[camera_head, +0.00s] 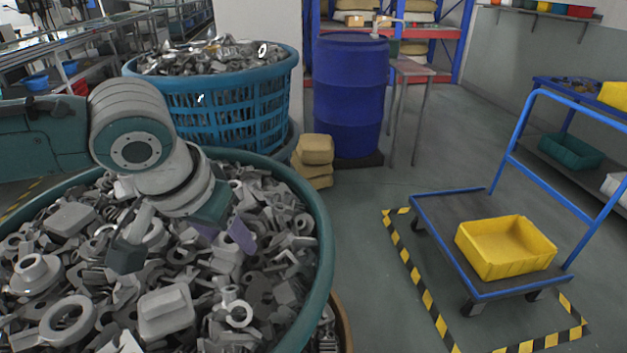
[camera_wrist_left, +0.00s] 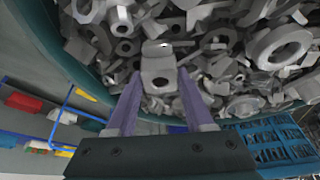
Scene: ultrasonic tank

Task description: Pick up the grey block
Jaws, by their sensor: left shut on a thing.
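My left gripper (camera_head: 224,238) reaches down into the large green tub (camera_head: 322,238) full of loose grey metal parts. Its two purple fingers also show in the left wrist view (camera_wrist_left: 160,84), one on each side of a grey block (camera_wrist_left: 158,67) with a hole in it. The fingers are shut on this block. In the head view the grey block (camera_head: 227,250) shows only partly below the fingers, among similar grey parts. It is at the level of the pile, and I cannot tell whether it is clear of the other parts. My right gripper is not in view.
A blue basket (camera_head: 225,108) of metal parts stands behind the tub. A blue barrel (camera_head: 350,100) and tan sacks (camera_head: 315,150) stand beyond. On the right, a blue trolley (camera_head: 440,212) carries a yellow bin (camera_head: 488,263). Open floor lies between tub and trolley.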

